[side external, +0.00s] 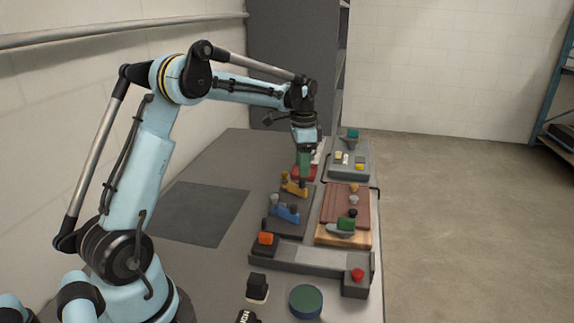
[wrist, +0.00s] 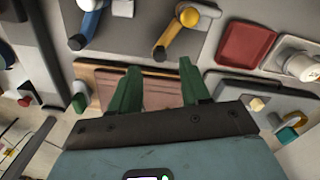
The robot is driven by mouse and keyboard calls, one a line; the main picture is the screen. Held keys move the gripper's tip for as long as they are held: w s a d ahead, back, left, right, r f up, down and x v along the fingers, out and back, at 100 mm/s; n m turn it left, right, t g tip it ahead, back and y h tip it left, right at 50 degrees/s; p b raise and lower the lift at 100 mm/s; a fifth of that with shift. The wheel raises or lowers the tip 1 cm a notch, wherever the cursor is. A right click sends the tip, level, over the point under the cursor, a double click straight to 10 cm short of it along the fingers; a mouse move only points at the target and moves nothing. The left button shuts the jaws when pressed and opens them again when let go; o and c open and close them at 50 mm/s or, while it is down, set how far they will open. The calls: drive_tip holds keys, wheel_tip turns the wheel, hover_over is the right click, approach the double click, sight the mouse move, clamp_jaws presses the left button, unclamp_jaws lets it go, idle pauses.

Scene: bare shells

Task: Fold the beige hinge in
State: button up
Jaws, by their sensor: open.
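The beige hinge (side external: 294,188) is a tan lever with a yellow knob, on a dark grey plate near the middle of the bench. In the wrist view the hinge (wrist: 176,34) lies slanted above my fingers, its yellow knob at the upper right and its dark-tipped end at the lower left. My gripper (side external: 304,172) hangs above and close to the hinge. Its green fingers are apart and empty in the wrist view (wrist: 160,84). I cannot tell from the side view whether a fingertip touches the hinge.
A blue hinge (side external: 284,212) lies nearer on the same plate. To the right are a red-brown board (side external: 336,204) and a grey box with small buttons (side external: 343,171). A long grey slider unit (side external: 305,260) crosses the front. A red tray (wrist: 245,45) and white tray (wrist: 283,57) lie nearby.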

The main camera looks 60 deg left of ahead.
sight(302, 180)
drive_tip(key=shift+f, duration=2.3)
clamp_jaws()
